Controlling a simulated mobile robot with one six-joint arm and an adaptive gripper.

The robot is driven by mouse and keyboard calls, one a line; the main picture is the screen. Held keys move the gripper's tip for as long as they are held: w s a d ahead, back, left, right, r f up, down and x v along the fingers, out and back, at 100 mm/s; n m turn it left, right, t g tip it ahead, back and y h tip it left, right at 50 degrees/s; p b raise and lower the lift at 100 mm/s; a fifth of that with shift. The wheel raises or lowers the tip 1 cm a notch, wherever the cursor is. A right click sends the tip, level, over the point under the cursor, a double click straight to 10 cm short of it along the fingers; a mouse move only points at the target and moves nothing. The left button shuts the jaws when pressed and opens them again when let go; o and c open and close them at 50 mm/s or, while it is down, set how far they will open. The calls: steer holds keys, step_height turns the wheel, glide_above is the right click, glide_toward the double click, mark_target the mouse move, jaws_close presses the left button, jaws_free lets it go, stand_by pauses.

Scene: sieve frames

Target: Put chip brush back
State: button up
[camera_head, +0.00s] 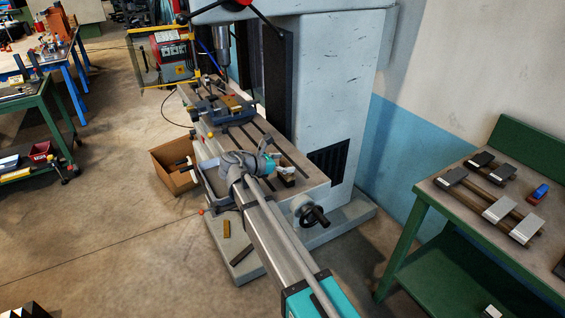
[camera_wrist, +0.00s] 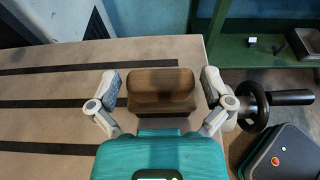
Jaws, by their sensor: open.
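A brown, rounded wooden block, which looks like the chip brush (camera_wrist: 160,88), lies on the slotted machine table (camera_wrist: 60,120) near its right-hand end in the wrist view. In the head view it is a small dark shape (camera_head: 288,181) beside my gripper, mostly hidden. My gripper (camera_head: 285,171) is over the near end of the machine table (camera_head: 312,184). In the wrist view the fingers of my gripper (camera_wrist: 160,84) are spread, one on each side of the block, with a gap on both sides. Whether the block has bristles cannot be seen.
A handwheel (camera_wrist: 254,106) sticks out past the table's end. A blue-grey vise (camera_head: 225,110) stands farther along the table. A cardboard box (camera_head: 176,181) is on the floor to the left. A green bench (camera_head: 432,192) with clamps stands at right.

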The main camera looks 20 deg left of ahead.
steer(key=shift+r, duration=0.2)
steer(key=p+v, duration=0.3)
steer(key=v, duration=0.9)
steer(key=shift+p, duration=0.3)
